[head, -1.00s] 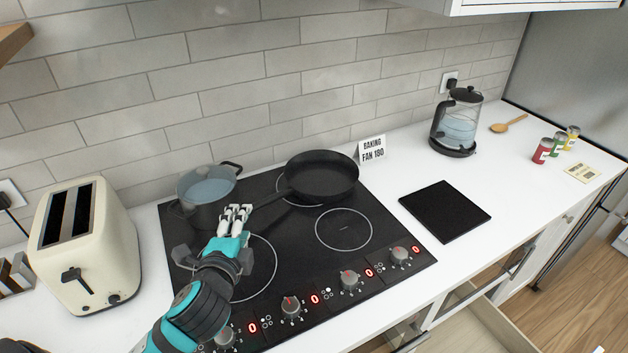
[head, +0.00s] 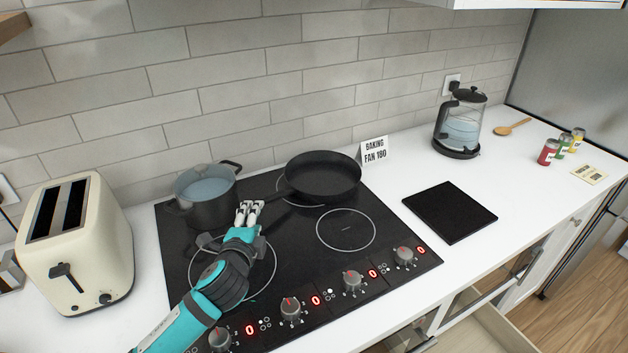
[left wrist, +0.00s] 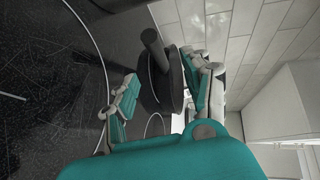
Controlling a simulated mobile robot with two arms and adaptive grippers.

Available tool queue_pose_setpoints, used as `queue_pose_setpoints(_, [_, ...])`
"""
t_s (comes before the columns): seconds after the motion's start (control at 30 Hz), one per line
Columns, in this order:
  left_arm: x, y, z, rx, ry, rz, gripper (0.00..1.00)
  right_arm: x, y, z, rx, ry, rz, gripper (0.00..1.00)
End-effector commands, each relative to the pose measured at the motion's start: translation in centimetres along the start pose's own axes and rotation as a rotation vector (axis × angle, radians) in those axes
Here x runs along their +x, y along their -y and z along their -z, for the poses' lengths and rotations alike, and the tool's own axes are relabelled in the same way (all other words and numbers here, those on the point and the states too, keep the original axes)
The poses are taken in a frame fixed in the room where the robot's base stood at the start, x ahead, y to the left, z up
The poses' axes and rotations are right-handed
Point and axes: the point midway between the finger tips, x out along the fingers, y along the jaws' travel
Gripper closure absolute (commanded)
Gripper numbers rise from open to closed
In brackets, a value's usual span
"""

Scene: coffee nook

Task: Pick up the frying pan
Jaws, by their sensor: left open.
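The black frying pan (head: 322,176) rests on the back right of the dark cooktop (head: 300,240), its handle pointing left and toward the front. My left gripper (head: 250,212) is over the cooktop, close to the handle's end and in front of the pot. In the left wrist view my left gripper (left wrist: 160,92) has its fingers apart. The dark pan (left wrist: 160,80) and its handle (left wrist: 154,48) show between and beyond the fingers there. I cannot tell whether they touch the handle. My right gripper is not in view.
A grey pot (head: 208,205) with water stands left of the pan, behind my gripper. A cream toaster (head: 85,250) is at the left. A sign (head: 374,150), a black mat (head: 450,211) and a kettle (head: 460,125) are to the right. The front right cooktop is clear.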

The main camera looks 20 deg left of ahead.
Motion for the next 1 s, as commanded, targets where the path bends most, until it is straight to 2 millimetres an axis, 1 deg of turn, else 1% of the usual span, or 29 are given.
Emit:
queue_pose_setpoints(0.03, [0.9,0.2,0.0,-0.001,0.001,0.0,0.51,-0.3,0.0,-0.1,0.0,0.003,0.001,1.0])
queue_pose_setpoints(0.1, [2.0,0.1,0.1,-0.002,0.0,0.0,0.51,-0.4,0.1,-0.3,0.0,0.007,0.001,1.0])
queue_pose_setpoints(0.2, [2.9,0.1,0.1,-0.002,0.0,-0.001,0.51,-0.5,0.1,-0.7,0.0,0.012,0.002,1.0])
queue_pose_setpoints(0.37, [3.7,0.0,0.2,-0.002,0.0,-0.001,0.51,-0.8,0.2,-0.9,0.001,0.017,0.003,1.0])
queue_pose_setpoints(0.57, [6.4,-0.1,0.7,-0.002,0.0,-0.002,0.51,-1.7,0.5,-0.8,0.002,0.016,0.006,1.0])
queue_pose_setpoints(0.7, [7.9,-0.2,0.7,-0.002,-0.001,-0.001,0.51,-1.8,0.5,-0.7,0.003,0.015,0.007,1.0])
queue_pose_setpoints(0.8, [8.3,-0.4,0.7,-0.001,-0.001,-0.002,0.51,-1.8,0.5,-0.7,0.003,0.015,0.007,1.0])
queue_pose_setpoints(1.0, [8.3,-0.4,0.7,-0.001,-0.001,-0.002,0.51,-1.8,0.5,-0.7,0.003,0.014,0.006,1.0])
